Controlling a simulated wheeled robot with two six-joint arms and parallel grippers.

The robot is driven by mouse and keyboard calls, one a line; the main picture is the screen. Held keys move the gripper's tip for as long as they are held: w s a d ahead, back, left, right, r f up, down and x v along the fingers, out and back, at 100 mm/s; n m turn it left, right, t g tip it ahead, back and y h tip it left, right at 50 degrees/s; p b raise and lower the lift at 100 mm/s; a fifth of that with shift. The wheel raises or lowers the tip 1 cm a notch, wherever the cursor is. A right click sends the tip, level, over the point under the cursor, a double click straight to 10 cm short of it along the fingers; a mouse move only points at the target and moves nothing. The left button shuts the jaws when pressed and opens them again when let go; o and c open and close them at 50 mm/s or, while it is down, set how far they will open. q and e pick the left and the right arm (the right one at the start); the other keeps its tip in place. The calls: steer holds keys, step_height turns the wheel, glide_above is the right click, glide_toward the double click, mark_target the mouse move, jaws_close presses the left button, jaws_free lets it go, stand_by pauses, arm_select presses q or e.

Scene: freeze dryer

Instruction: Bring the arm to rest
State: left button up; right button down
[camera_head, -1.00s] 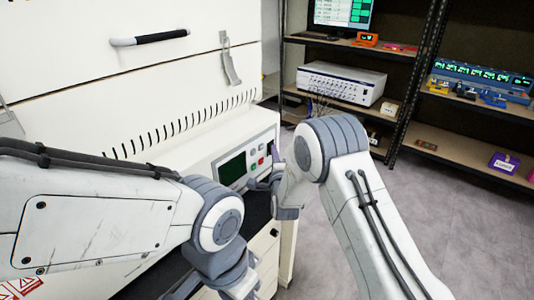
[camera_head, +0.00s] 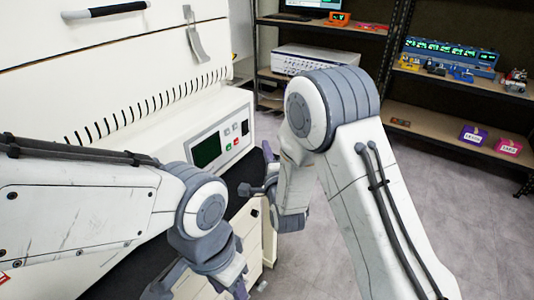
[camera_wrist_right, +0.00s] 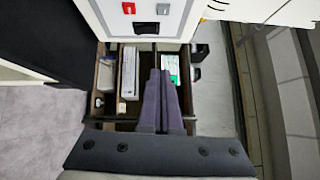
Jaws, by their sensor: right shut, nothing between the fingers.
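My right arm bends over from the right in the head view, and its gripper (camera_head: 268,153) is beside the dryer's control panel, partly hidden by its own wrist. In the right wrist view the fingers of this gripper (camera_wrist_right: 160,78) are together with nothing between them. They hang over an open drawer or compartment (camera_wrist_right: 105,75). My left arm comes in from the left, and its gripper (camera_head: 240,286) is at the bottom of the head view, mostly hidden by the wrist. I cannot tell whether it is open.
The white freeze dryer (camera_head: 150,75) fills the left, with a control panel (camera_head: 222,143) close to both wrists. Shelves with a white instrument (camera_head: 318,58), a purple box (camera_head: 473,135) and a pink box (camera_head: 508,146) stand behind. Grey floor (camera_head: 455,210) is clear at right.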

steer(key=shift+s+d, duration=0.1)
steer(key=shift+s, duration=0.4)
steer(key=shift+r, duration=0.1)
steer(key=s+a+r+n+g+y+p, duration=0.1)
steer(key=s+a+n+g+p, duration=0.15)
steer(key=s+n+g, duration=0.3)
steer(key=s+a+r+n+g+p, duration=0.1)
steer(key=s+a+n+g+p, duration=0.1)
steer(key=s+a+n+g, duration=0.35)
steer(key=s+d+r+n+g+h+p, duration=0.1)
steer(key=s+d+n+g, duration=0.1)
steer(key=s, duration=0.6)
steer(key=s+d+r+n+g+h+p, duration=0.1)
steer(key=s+d+r+n+g, duration=0.1)
steer(key=s+n, duration=0.4)
steer(key=s+d+r+n+g+h+p, duration=0.1)
steer(key=s+d+n, duration=0.4)
steer(key=s, duration=0.6)
steer(key=shift+s+d+r+g+p, duration=0.2)
steer(key=shift+r+g+p, duration=0.3)
steer(key=shift+g, duration=0.7)
steer(key=shift+r, duration=0.15)
